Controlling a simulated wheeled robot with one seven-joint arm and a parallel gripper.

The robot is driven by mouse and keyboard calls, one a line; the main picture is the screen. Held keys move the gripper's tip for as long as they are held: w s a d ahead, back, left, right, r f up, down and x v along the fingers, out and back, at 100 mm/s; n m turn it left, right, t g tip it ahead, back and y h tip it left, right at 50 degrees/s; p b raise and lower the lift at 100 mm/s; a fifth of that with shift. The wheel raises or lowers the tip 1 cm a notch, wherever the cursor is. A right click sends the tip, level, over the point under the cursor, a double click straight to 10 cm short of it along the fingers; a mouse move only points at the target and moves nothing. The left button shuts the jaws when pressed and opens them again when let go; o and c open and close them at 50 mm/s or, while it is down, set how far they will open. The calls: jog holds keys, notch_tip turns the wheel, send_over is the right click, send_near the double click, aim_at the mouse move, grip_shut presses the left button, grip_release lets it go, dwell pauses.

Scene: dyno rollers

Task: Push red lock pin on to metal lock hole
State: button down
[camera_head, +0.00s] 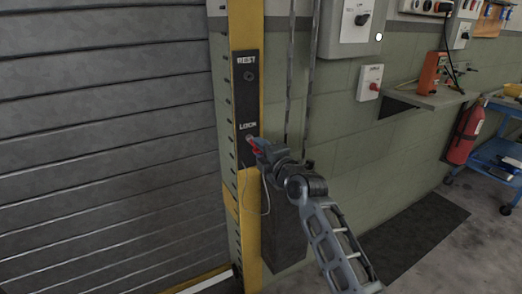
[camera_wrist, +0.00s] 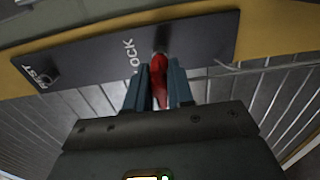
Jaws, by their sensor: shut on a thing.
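The red lock pin (camera_head: 255,147) is held in my gripper (camera_head: 257,146) at the black lock plate (camera_head: 247,100) on the yellow door post. In the wrist view, the red pin (camera_wrist: 159,80) sits between the two fingers of my gripper (camera_wrist: 159,84). The pin's metal tip (camera_wrist: 160,48) is at the plate beside the word LOCK. The lock hole itself is hidden behind the pin and fingers. I cannot tell whether the tip is in the hole. The REST hole (camera_head: 249,76) higher on the plate is empty.
A thin cable (camera_head: 267,200) hangs from the pin down beside the yellow post (camera_head: 251,220). The ribbed grey shutter (camera_head: 110,150) is to the left. A green block wall, a shelf (camera_head: 430,99) and a red extinguisher (camera_head: 464,135) are to the right.

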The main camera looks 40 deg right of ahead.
jog(key=shift+w+d+b, duration=0.15)
jog(key=shift+w+b, duration=0.25)
jog(key=shift+b, duration=0.05)
dwell(0.3)
jog(key=c, duration=0.9)
grip_release()
jog(key=b+v, duration=0.1)
jog(key=v, duration=0.6)
jog(key=shift+s, duration=0.35)
jog(key=s+a+f+m+g+y+p, duration=0.1)
jog(key=s+a+f+m, duration=0.3)
jog(key=s+a, duration=0.5)
jog(key=s+a+f+m+p, duration=0.1)
jog(key=s+a+f+m, duration=0.4)
jog(key=s+a, duration=0.4)
jog(key=s+a+r+m+y+p, duration=0.1)
jog(key=s+a+r+m, duration=0.1)
jog(key=s, duration=0.5)
jog(key=s+a+r+m+g+y+p, duration=0.1)
jog(key=s+a+r+m, duration=0.1)
jog(key=s, duration=0.6)
jog(key=s+a+r+m+y+p, duration=0.1)
jog(key=s+a+r+y, duration=0.1)
jog(key=s, duration=0.5)
jog(key=shift+s+r+m+g, duration=0.3)
jog(key=shift+s+r+m, duration=0.1)
jog(key=shift+r, duration=0.5)
